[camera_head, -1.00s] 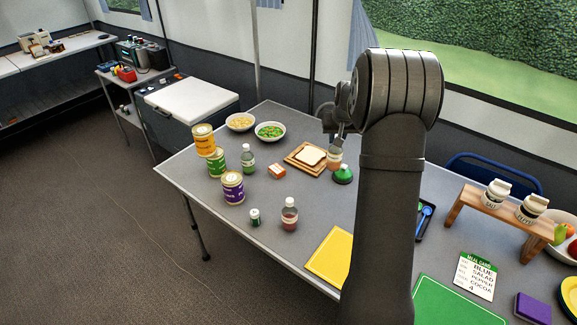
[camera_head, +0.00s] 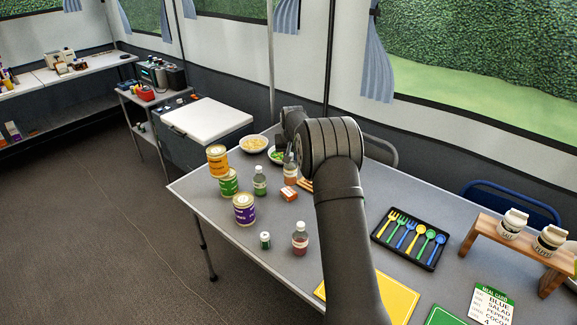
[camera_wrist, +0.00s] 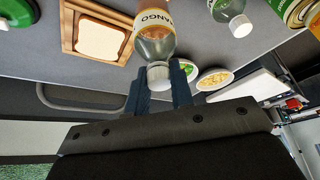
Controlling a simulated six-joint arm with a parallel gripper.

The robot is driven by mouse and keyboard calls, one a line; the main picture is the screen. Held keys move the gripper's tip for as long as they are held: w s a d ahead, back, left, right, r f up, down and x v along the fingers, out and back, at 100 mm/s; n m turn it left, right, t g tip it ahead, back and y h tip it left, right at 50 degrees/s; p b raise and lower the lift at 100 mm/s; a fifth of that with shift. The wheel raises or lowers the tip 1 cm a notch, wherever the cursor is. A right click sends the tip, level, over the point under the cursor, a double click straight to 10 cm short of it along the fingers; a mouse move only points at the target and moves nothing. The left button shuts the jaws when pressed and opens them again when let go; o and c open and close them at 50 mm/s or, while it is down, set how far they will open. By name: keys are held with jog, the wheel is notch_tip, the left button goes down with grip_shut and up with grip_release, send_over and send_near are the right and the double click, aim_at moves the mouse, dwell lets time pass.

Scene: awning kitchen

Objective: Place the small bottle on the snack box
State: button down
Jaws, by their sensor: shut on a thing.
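The small bottle (camera_wrist: 155,42) has a clear body, an orange mango label and a pale cap. My gripper (camera_wrist: 160,84) is shut on its cap end, with the two dark fingers on either side. In the head view the bottle (camera_head: 290,166) hangs just above and behind the small orange snack box (camera_head: 289,193), which lies on the table. Whether they touch cannot be told. My arm hides most of the gripper there. I cannot make out the snack box in the wrist view.
A bread board (camera_wrist: 82,40) and bowls (camera_wrist: 214,80) are nearby.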

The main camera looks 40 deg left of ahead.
jog(key=shift+s+a+f, duration=0.1)
jog(key=shift+a+f, duration=0.3)
jog(key=shift+f, duration=1.8)
jog(key=shift+f, duration=0.2)
jog(key=c, duration=1.3)
grip_release()
jog(key=shift+o, duration=0.2)
jog(key=shift+r, duration=0.1)
jog(key=v, duration=1.2)
